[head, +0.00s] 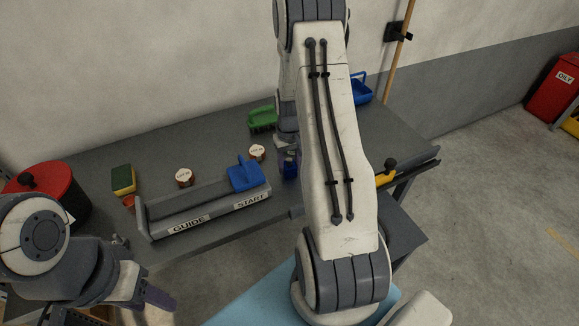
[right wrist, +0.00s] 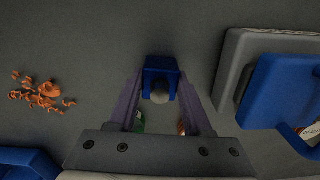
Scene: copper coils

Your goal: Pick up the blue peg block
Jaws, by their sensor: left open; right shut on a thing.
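The blue peg block (right wrist: 160,68) sits between the fingers of my right gripper (right wrist: 161,92) in the right wrist view, with a rounded grey peg on it. The gripper is shut on it. In the head view the blue peg block (head: 290,171) shows low beneath my right gripper (head: 287,152), just right of the guide's START end. I cannot tell whether it still touches the table. My left gripper (head: 150,296) is open and empty at the lower left, in front of the table's edge.
Orange shavings (right wrist: 42,93) lie nearby.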

